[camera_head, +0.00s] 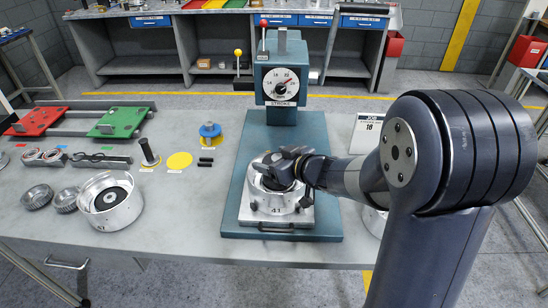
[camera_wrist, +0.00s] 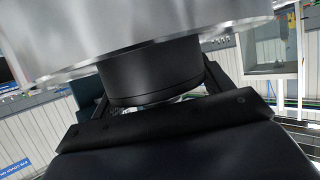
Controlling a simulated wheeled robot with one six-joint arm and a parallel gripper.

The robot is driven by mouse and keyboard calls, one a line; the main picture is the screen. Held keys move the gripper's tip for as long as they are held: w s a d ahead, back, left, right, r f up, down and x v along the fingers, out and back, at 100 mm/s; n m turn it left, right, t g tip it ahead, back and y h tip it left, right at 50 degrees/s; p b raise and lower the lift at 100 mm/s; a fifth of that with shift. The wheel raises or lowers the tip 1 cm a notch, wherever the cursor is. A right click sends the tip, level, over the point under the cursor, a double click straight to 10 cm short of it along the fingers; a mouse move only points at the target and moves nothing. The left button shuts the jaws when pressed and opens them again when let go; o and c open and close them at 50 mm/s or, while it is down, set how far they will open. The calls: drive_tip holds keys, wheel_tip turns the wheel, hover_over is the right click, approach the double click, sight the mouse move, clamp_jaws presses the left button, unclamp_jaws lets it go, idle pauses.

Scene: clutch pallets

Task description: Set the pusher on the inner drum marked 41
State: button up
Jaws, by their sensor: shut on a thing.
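The silver inner drum marked 41 (camera_head: 276,203) stands on a plate on the teal press base, below the press head. My gripper (camera_head: 282,170) is at the drum's top, reaching in from the right. It is shut on a dark round piece, which I take to be the pusher; in the wrist view, it shows as a black cylinder (camera_wrist: 150,75) between the fingers. A large silver round body (camera_wrist: 150,30) fills the top of that view against the black cylinder. Whether the pusher touches the drum cannot be told, as my gripper and wrist hide the contact.
The press (camera_head: 282,82) with its dial and red-knobbed lever rises behind the drum. Another silver drum (camera_head: 110,204), gear-like rings (camera_head: 38,196), a yellow disc (camera_head: 179,161) and a blue-topped part (camera_head: 210,132) lie to the left. A job card (camera_head: 367,131) stands right.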

drive_tip(key=o, duration=1.3)
drive_tip(key=shift+o, duration=0.2)
drive_tip(key=shift+f, duration=0.1)
wheel_tip(320, 180, up, 9)
drive_tip(key=p, duration=1)
wheel_tip(320, 180, down, 8)
drive_tip(key=b, duration=0.9)
